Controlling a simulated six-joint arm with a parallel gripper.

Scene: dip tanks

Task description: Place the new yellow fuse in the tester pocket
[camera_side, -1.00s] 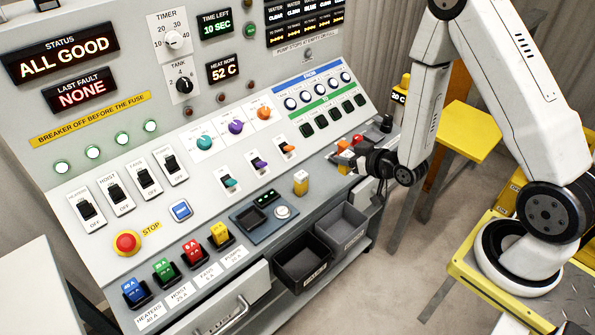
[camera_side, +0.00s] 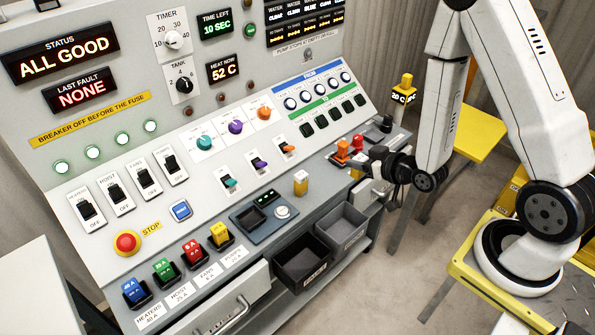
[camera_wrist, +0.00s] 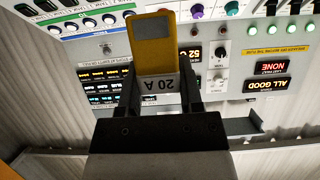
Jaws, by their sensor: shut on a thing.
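My gripper (camera_side: 366,168) is shut on a yellow fuse, held at the right end of the console in the side view. The yellow fuse (camera_wrist: 153,45) fills the middle of the wrist view between the fingers, with a pale end marked 20 A. In the side view only a small part of the fuse shows by the fingertips. The tester (camera_side: 264,216) is a blue-grey plate on the console ledge, with an empty-looking dark square pocket (camera_side: 249,218), a small display and a round pale button. My gripper is well to the right of the tester, apart from it.
A yellow block with a white top (camera_side: 300,182) stands on the ledge right of the tester. Orange (camera_side: 342,150) and red (camera_side: 358,142) pieces stand near my gripper. Seated fuses (camera_side: 219,235) line the left front.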

